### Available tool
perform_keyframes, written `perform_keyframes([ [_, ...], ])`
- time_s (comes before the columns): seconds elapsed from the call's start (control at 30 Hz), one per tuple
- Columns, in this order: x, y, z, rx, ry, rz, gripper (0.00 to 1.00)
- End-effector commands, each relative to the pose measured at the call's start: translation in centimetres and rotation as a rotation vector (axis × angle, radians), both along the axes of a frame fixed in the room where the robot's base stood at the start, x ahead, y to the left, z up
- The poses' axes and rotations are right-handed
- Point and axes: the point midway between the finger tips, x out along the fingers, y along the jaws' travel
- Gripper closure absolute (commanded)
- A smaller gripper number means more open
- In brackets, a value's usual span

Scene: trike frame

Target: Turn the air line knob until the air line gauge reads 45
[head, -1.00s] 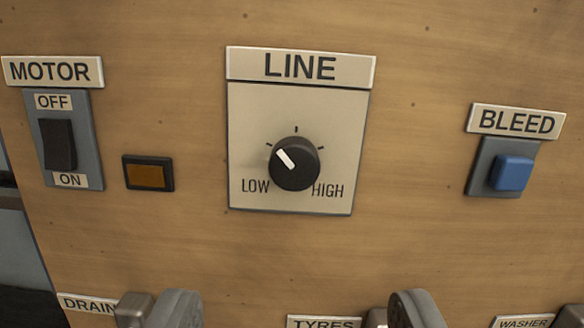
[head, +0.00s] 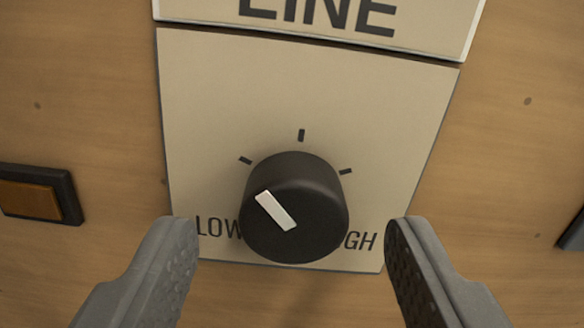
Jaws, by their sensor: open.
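The air line knob (head: 300,205) is a round black knob with a white pointer mark. It sits on a pale plate (head: 230,100) under the LINE label (head: 320,18). The white mark points up and to the left, between LOW and the upper-left tick. My gripper (head: 291,225) is open, one finger at the left and one at the right of the knob, with clear gaps on both sides. The fingertips appear nearer to the camera than the knob. The air line gauge is not in view.
An amber rectangular light (head: 35,195) in a black frame is on the wooden panel (head: 85,90) at the left. A dark edge (head: 574,235) shows at the right border. The panel around the plate is otherwise clear.

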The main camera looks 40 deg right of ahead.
Motion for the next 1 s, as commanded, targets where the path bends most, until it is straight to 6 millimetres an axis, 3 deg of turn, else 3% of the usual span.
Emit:
perform_keyframes([
  [0.2,1.5,-1.1,-0.1,0.001,0.002,-0.001,0.44],
  [0.6,1.9,-1.3,-0.1,0.000,0.001,-0.001,0.44],
  [0.77,1.9,-1.3,-0.1,0.000,0.000,-0.001,0.89],
  [1.0,1.9,-1.3,0.0,0.017,-0.012,-0.001,0.89],
])
